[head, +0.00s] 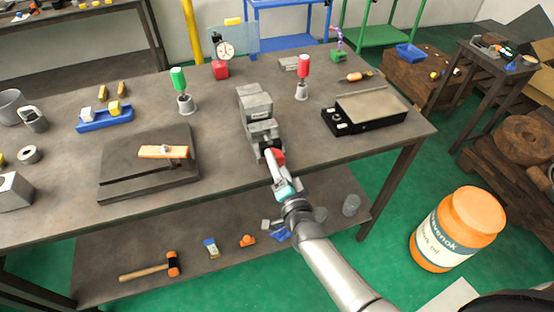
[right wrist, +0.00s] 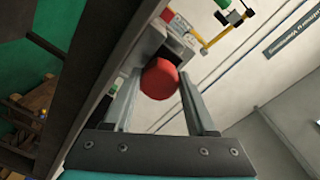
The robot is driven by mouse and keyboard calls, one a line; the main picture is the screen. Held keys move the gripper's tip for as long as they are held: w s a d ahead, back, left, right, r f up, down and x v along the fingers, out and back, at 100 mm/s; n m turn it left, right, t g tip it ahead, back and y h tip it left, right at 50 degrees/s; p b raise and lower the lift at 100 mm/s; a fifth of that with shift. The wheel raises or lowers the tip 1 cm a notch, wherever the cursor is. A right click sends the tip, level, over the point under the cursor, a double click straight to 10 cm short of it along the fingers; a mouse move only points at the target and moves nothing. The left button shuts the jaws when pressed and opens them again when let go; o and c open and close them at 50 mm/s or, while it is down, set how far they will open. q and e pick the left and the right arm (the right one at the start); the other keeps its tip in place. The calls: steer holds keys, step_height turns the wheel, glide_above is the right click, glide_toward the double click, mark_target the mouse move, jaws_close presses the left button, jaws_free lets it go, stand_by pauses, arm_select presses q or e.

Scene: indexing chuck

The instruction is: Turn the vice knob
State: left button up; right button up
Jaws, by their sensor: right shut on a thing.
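The grey vice (head: 258,115) stands on the workbench near its front edge. Its red knob (head: 278,157) faces the front edge and is partly hidden by my gripper in the head view. My right gripper (head: 272,160) reaches up to the knob from the front. In the right wrist view the round red knob (right wrist: 160,78) sits between the two fingers of my right gripper (right wrist: 160,85), which is shut on it. Part of the vice body (right wrist: 172,42) shows behind the knob. My left gripper is not in view.
A black-and-grey plate device (head: 368,111) lies right of the vice. A red-topped post (head: 303,72) and a green-topped post (head: 180,85) stand behind. A dark board (head: 125,180) with a wooden-handled tool lies left. A lower shelf (head: 200,230) runs under the bench.

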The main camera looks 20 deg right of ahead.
steer(key=n+p, duration=0.1)
steer(key=n, duration=0.8)
steer(key=shift+n, duration=0.4)
steer(key=n, duration=0.4)
steer(key=shift+n+t, duration=0.3)
steer(key=n, duration=0.4)
steer(key=shift+n, duration=0.4)
steer(key=shift+d, duration=0.1)
steer(key=o, duration=1.4)
steer(key=shift+s+f, duration=0.1)
